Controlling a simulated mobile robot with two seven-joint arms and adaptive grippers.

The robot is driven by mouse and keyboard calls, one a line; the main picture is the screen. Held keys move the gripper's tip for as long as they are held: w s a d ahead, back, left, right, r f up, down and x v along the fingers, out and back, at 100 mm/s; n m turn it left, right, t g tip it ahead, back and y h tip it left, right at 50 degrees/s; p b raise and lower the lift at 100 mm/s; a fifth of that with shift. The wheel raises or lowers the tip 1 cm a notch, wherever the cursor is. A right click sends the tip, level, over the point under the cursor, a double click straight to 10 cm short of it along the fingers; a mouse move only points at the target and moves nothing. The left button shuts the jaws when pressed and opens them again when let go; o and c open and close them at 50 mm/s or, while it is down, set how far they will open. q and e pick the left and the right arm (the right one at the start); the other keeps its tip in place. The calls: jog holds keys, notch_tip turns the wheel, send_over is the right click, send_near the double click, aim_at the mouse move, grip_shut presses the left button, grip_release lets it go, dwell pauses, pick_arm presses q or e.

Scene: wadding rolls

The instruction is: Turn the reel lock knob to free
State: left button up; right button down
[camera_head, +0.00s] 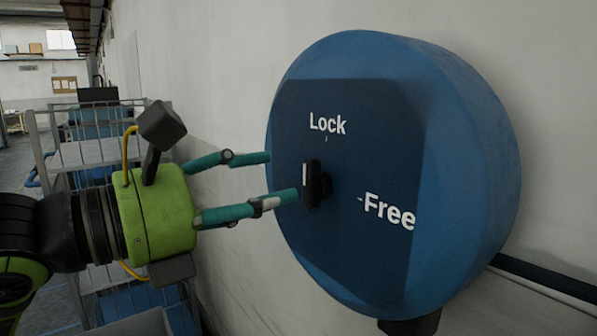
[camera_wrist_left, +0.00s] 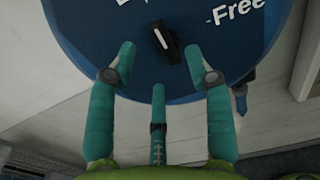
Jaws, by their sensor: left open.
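The reel lock knob (camera_head: 316,184) is a small black knob with a white mark, on the dark panel of a round blue reel (camera_head: 470,150) on the wall. "Lock" is printed above it and "Free" to its right. The knob's white mark points up, toward "Lock". My left gripper (camera_head: 283,176) is open, its teal fingers pointing at the panel just left of the knob. In the left wrist view the knob (camera_wrist_left: 165,42) lies ahead of the spread fingers (camera_wrist_left: 160,70), with no clear contact. My right gripper is not in view.
A grey wire cart (camera_head: 95,150) stands behind my left arm at the left. The pale wall (camera_head: 220,60) runs behind the reel. A dark hose or pipe (camera_head: 550,280) leaves the reel at the lower right.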

aim_at(302, 179)
pick_arm(q)
jog(key=p+x, duration=0.1)
jog(key=x, duration=0.3)
jog(key=shift+d+r+p, duration=0.15)
jog(key=shift+p, duration=0.25)
jog(key=shift+w+d, duration=0.45)
jog(key=shift+d, duration=0.1)
jog(key=shift+f, duration=0.2)
jog(key=c, duration=0.9)
